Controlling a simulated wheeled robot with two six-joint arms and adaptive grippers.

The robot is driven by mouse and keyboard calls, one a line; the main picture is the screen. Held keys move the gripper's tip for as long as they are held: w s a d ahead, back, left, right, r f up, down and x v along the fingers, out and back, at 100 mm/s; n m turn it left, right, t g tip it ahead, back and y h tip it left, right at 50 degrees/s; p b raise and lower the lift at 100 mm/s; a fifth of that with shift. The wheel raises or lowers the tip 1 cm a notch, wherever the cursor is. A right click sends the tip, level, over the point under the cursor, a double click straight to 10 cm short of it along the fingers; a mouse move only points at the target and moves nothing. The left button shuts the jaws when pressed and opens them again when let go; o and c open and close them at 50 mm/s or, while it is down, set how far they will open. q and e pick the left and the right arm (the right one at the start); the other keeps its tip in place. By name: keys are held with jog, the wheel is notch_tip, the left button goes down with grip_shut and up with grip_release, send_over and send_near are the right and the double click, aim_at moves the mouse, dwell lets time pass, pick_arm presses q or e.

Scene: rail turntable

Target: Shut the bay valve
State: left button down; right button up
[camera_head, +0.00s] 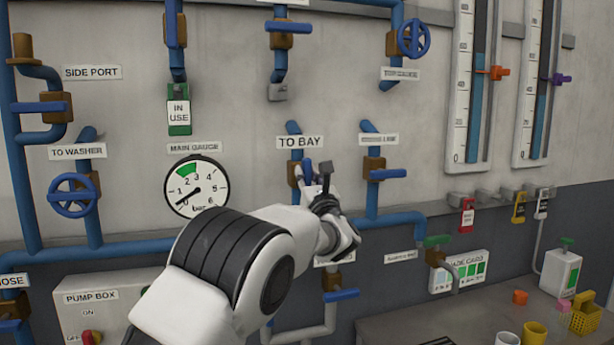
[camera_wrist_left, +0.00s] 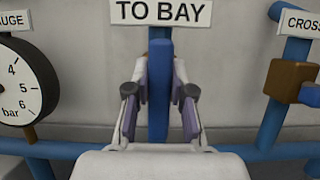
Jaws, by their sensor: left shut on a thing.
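The bay valve sits on the blue pipe under the TO BAY label (camera_head: 300,142); that label also shows in the wrist view (camera_wrist_left: 161,12). Its blue lever (camera_wrist_left: 159,85) stands upright in the picture, in line with the pipe, between my left gripper's fingers (camera_wrist_left: 159,100). In the head view my left gripper (camera_head: 312,178) is at the valve, shut on the lever (camera_head: 308,166). The gripper hides most of the valve body and the pipe below it. My right gripper is not in view.
The crossover valve (camera_head: 374,170), its blue lever sideways, is close on the right. The main gauge (camera_head: 196,187) is on the left. A blue pipe (camera_head: 401,219) runs along the wall below. A bench (camera_head: 470,325) with cups and a yellow basket (camera_head: 585,318) is at lower right.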

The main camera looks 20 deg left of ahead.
pick_arm(q)
jog(key=shift+f+m+h+b, duration=0.3)
jog(key=shift+m+b, duration=0.3)
jog(key=shift+b, duration=0.15)
jog(key=m+h+b, duration=0.1)
jog(key=m+b, duration=0.1)
jog(key=m+t+h+b, duration=0.1)
jog(key=m+b, duration=0.2)
jog(key=shift+w+d+h, duration=0.1)
jog(key=shift+h, duration=0.2)
jog(key=m, duration=0.2)
jog(key=m+h+b, duration=0.1)
jog(key=m, duration=0.1)
jog(key=shift+w+d+h, duration=0.1)
jog(key=shift+h, duration=0.2)
jog(key=m+h, duration=0.1)
jog(key=m, duration=0.2)
jog(key=shift+d+r+h, duration=0.1)
jog(key=shift+h, duration=0.2)
jog(key=m+h+p, duration=0.1)
jog(key=m, duration=0.2)
jog(key=shift+w+m, duration=0.1)
jog(key=shift+m, duration=0.2)
jog(key=m+g+h+p, duration=0.1)
jog(key=m+p, duration=0.2)
jog(key=shift+d+m+p, duration=0.1)
jog(key=shift+m+p, duration=0.2)
jog(key=shift+f+m+g+p, duration=0.25)
jog(key=shift+m+g+p, duration=0.35)
jog(key=shift+m+p, duration=0.6)
